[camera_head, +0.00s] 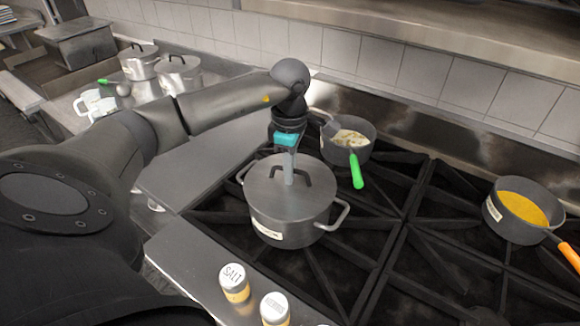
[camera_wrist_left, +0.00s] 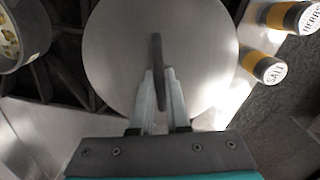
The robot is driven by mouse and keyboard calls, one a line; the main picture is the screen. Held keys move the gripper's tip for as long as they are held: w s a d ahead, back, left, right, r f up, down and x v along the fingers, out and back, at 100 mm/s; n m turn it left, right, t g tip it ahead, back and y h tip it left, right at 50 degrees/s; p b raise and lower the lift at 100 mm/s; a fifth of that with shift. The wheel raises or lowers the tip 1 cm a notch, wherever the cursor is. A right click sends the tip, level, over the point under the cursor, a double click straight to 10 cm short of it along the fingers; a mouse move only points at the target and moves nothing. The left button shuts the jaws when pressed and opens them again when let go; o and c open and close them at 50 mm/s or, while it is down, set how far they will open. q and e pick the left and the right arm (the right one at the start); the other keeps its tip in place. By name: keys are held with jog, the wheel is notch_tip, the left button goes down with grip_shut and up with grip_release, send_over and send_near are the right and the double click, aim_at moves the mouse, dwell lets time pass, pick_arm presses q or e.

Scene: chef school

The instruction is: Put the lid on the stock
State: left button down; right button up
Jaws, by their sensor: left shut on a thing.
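The grey stock pot (camera_head: 290,226), with a white label and two side handles, stands on the stove at the front left. The flat grey lid (camera_head: 263,183) covers its top and looks level; I cannot tell whether it is fully seated. My left gripper (camera_head: 289,178) comes down from above and is shut on the lid's dark handle. In the left wrist view, the lid (camera_wrist_left: 120,50) fills the upper middle, and the fingers of my left gripper (camera_wrist_left: 159,92) hold its handle (camera_wrist_left: 156,50). The inside of the pot is hidden. My right gripper is not in view.
A small pan (camera_head: 362,152) with a green handle stands behind the pot. An orange-handled pan (camera_head: 515,227) of orange liquid is at right. A salt shaker (camera_head: 234,285) and another shaker (camera_head: 274,308) stand at front. Lidded pots (camera_head: 180,75) stand back left.

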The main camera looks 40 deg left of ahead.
pick_arm(q)
jog(key=c, duration=0.8)
grip_release()
jog(key=shift+r+p, duration=0.3)
jog(key=shift+r, duration=7.35)
